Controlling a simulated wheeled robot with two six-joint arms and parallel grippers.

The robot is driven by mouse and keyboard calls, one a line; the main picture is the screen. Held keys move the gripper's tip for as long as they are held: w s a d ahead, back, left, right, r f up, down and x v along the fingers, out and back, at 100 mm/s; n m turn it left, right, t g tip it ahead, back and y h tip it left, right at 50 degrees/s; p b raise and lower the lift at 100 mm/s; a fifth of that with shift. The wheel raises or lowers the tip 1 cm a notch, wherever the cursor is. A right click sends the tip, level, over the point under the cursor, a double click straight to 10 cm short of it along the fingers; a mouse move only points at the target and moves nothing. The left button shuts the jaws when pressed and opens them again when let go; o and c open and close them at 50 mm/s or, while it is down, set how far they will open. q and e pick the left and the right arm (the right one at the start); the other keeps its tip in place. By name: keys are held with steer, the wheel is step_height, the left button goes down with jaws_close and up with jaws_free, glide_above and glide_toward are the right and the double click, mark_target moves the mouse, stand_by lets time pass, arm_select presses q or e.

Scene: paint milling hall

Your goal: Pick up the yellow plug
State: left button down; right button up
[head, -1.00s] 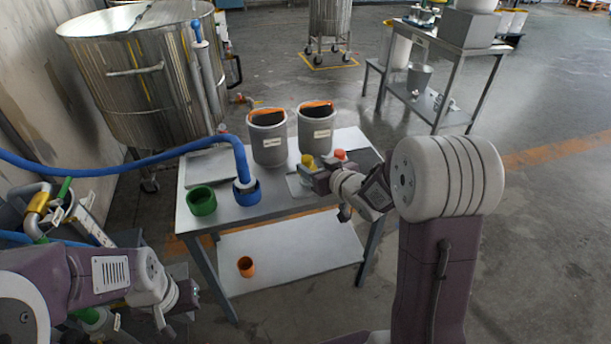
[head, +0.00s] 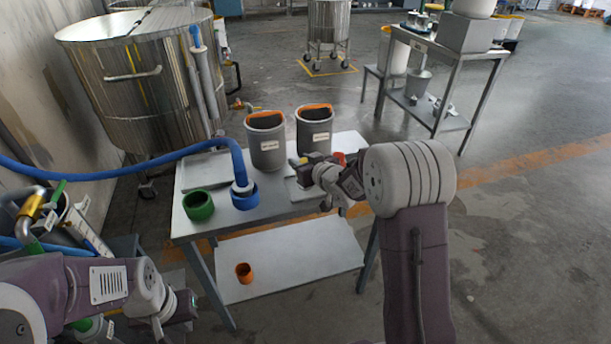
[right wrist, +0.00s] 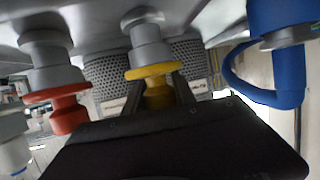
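The yellow plug (right wrist: 158,74) shows in the right wrist view as a yellow flange and body with a grey stem. My right gripper (right wrist: 160,92) has one dark finger on each side of its yellow body. The fingers look open around it, and I cannot make out firm contact. In the head view my right gripper (head: 302,166) is over the table and hides most of the plug. A red plug (right wrist: 68,112) stands to the left in the wrist view. My left gripper (head: 187,306) is at lower left, away from the table; its fingers are unclear.
The table (head: 275,207) also bears a green cup (head: 198,208), a blue cup (head: 245,200) with a blue hose (head: 205,147), and two grey buckets (head: 266,155) (head: 314,141). An orange cup (head: 243,273) is on the lower shelf. A steel tank (head: 130,95) stands behind left.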

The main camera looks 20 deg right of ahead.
jaws_close()
step_height(320, 180, up, 10)
steer(key=p, duration=0.5)
step_height(320, 180, up, 6)
steer(key=p, duration=0.6)
steer(key=shift+r+p, duration=0.25)
steer(key=shift+p, duration=0.05)
